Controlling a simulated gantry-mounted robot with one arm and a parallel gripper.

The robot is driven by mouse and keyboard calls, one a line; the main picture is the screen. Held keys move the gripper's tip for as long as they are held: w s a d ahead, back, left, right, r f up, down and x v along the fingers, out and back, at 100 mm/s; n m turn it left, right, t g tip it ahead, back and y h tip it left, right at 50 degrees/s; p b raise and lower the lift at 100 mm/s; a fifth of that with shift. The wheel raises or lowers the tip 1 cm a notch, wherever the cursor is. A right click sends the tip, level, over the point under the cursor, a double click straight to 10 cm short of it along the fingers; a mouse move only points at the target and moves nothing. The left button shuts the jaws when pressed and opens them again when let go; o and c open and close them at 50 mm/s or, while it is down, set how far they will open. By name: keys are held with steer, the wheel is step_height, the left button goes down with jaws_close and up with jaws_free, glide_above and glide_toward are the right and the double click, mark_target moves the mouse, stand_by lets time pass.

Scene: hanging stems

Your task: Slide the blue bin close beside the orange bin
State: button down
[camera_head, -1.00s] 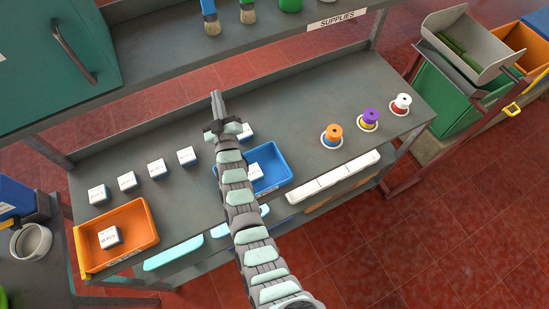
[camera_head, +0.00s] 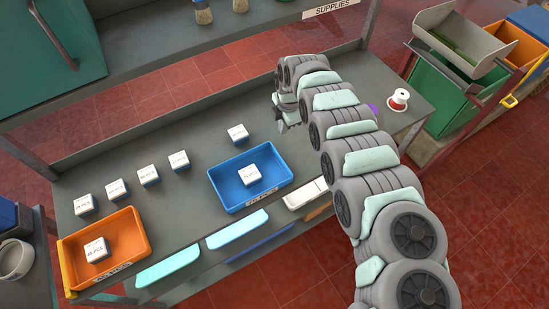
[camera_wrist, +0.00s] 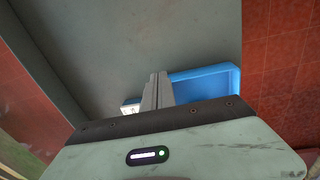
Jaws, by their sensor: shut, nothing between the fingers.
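The orange bin (camera_head: 137,232) stands at the bench's left end with another white-topped box (camera_head: 96,249) inside. A wide stretch of bare bench separates the bins. My gripper (camera_head: 281,127) is to the right of the blue bin and apart from it in the head view. In the wrist view the shut fingers (camera_wrist: 159,88) stand in front of the blue bin (camera_wrist: 215,79), hiding part of it.
Several small boxes (camera_head: 149,175) stand in a row behind the bins, one (camera_head: 238,133) just behind the blue bin. Pale trays (camera_head: 168,267) hang below the front edge.

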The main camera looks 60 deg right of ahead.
steer(key=g, duration=0.1)
glide_above(293, 155)
steer(key=shift+n+y, duration=0.3)
steer(key=shift+n, duration=0.1)
step_height(293, 155, down, 10)
steer(key=shift+a+r+b, duration=0.1)
steer(key=shift+r+b, duration=0.05)
steer(key=shift+b, duration=0.65)
steer(key=shift+w+a+r+p, duration=0.3)
steer(key=shift+a+r+p, duration=0.05)
steer(key=shift+a+p, duration=0.35)
steer(key=shift+w+a+f+p, duration=0.1)
steer(key=shift+w+a+p, duration=0.2)
steer(key=shift+a, duration=0.25)
steer(key=shift+w+a+f+p, duration=0.15)
steer(key=shift+w+a, duration=0.1)
steer(key=shift+a, duration=0.3)
steer(key=shift+r, duration=0.2)
